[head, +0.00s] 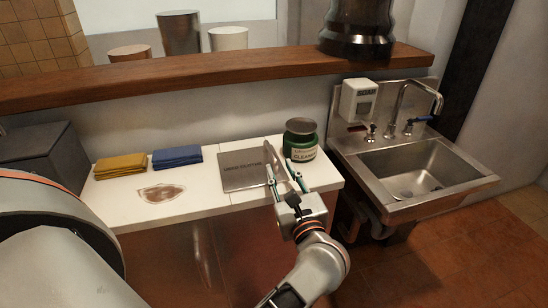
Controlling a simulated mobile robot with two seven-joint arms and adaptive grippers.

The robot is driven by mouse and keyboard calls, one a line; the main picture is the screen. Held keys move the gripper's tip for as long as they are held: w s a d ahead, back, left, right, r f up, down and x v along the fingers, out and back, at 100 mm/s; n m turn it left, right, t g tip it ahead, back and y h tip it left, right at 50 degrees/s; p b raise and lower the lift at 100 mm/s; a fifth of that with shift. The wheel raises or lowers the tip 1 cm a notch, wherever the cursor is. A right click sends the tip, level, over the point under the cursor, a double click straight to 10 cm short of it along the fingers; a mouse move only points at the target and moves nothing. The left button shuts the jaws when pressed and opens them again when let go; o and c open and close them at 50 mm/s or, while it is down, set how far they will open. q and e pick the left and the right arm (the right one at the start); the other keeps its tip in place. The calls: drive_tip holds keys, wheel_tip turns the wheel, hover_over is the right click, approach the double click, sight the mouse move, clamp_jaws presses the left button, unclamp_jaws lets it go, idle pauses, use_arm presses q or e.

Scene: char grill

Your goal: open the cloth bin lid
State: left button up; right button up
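The cloth bin lid appears to be the flat grey metal plate (243,178) with dark lettering, set in the white counter; the lettering is too small to read surely. It lies flat and looks closed. My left gripper (287,176) is over the plate's right side, with its two fingers apart and pointing away from me. A thin metal piece shows by the fingers at the plate's right edge; I cannot tell whether it is a handle or whether they touch it. My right gripper is not in view.
A green cleaner jar (300,140) stands just beyond the fingers. A folded yellow cloth (121,167), a folded blue cloth (177,158) and a brown stain (162,193) are on the counter (215,197). A wooden shelf (200,75) runs behind; a sink (415,175) is right.

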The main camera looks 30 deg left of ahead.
sight(276, 162)
use_arm(q)
drive_tip(key=shift+f+n, duration=0.2)
drive_tip(key=shift+n, duration=0.1)
drive_tip(key=shift+w+a, duration=0.2)
drive_tip(key=shift+a, duration=0.1)
drive_tip(key=p+x, duration=0.1)
drive_tip(key=x, duration=0.6)
drive_tip(key=shift+f, duration=0.2)
clamp_jaws()
